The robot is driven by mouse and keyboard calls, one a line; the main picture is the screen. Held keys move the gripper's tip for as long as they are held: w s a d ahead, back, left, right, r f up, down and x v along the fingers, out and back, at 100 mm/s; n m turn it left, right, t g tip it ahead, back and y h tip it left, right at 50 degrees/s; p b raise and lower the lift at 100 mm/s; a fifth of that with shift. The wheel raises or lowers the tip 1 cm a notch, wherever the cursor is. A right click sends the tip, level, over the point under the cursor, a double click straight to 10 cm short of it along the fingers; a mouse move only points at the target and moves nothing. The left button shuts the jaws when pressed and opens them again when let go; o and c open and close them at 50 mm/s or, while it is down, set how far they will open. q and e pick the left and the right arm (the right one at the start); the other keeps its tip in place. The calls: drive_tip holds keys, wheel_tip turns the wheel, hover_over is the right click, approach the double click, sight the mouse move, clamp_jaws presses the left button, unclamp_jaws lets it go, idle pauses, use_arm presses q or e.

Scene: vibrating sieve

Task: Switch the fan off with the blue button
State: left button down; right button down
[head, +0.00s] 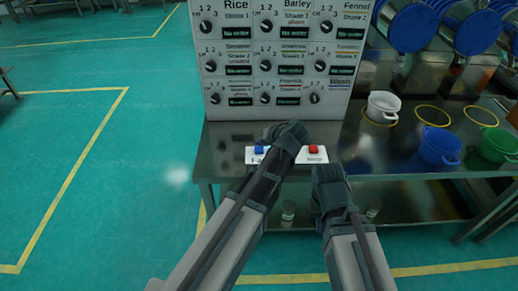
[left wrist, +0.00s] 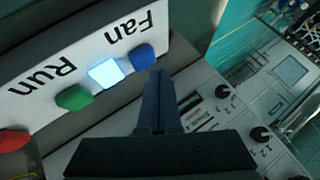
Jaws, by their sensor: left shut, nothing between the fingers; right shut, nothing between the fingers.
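The blue button (head: 259,150) sits at the left end of a white button panel (head: 284,161) on the steel table. It also shows in the left wrist view (left wrist: 142,56), next to a lit pale-blue square (left wrist: 110,73) by the word "Fan". My left gripper (head: 292,131) is over the panel and hides its middle. In the left wrist view its shut, empty fingers (left wrist: 158,80) are close to the blue button; I cannot tell whether they touch. My right gripper (head: 328,176) is shut and empty at the table's front edge, below the red button (head: 313,149).
A green button (left wrist: 75,98) is by the word "Run". A tall white cabinet with knobs and displays (head: 236,85) stands behind the panel. White (head: 383,105), blue (head: 440,148) and green (head: 497,146) cups are on the table (head: 372,152) to the right.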

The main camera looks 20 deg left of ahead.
sight(260, 151)
use_arm(q)
drive_tip(key=shift+f+b, duration=0.4)
drive_tip(key=shift+b, duration=0.05)
drive_tip(key=shift+f+b, duration=0.5)
idle(0.8)
drive_tip(key=shift+r, duration=0.1)
drive_tip(key=shift+r+p, duration=0.85)
drive_tip(key=shift+p, duration=0.15)
wheel_tip(260, 151, up, 5)
drive_tip(key=p, duration=0.5)
drive_tip(key=shift+r, duration=0.1)
